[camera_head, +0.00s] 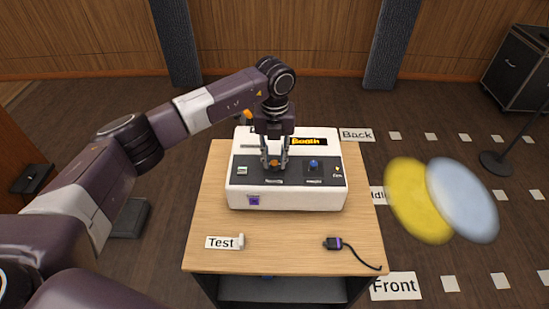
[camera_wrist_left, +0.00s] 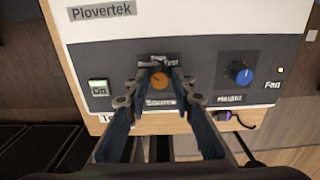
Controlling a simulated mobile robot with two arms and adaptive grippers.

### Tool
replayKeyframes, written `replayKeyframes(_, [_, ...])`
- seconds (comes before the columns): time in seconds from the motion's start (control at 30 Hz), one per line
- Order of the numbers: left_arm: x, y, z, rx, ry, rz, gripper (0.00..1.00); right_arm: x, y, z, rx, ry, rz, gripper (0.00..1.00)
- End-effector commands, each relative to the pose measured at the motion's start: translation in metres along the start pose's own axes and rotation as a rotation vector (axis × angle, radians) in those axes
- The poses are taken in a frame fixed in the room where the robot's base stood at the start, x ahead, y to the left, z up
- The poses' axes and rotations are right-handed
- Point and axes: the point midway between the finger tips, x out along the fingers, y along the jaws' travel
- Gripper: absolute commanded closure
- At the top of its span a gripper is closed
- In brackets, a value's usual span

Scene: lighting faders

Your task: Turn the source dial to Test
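The orange source dial (camera_head: 273,163) sits on the dark front panel of a white box (camera_head: 240,195) on the table. In the left wrist view the same dial (camera_wrist_left: 159,81) has the word Source below it and small labels above it, with Test at the upper right. The dial's pointer is too small to read. My left gripper (camera_head: 274,160) reaches down from above. Its fingertips (camera_wrist_left: 160,76) stand on both sides of the dial, with what look like small gaps, so it seems open. My right gripper is not in view.
A blue dial (camera_wrist_left: 239,72) is to the right of the orange one, and a lit On switch (camera_wrist_left: 99,88) is to the left. A Test card (camera_head: 221,242) and a black plug (camera_head: 334,243) with a cable lie on the wooden table (camera_head: 285,255) in front.

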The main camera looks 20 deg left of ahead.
Motion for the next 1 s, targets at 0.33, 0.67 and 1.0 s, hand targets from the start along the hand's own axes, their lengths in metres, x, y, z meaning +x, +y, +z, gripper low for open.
replayKeyframes(0.33, [0.000,0.000,0.000,0.002,0.000,0.000,1.00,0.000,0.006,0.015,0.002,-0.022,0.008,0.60])
replayKeyframes(0.67, [0.002,0.000,0.001,0.100,-0.001,0.001,1.00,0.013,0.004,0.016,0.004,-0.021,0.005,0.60])
replayKeyframes(1.0, [0.003,0.000,0.001,0.384,-0.002,0.000,1.00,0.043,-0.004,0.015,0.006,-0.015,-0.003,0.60])
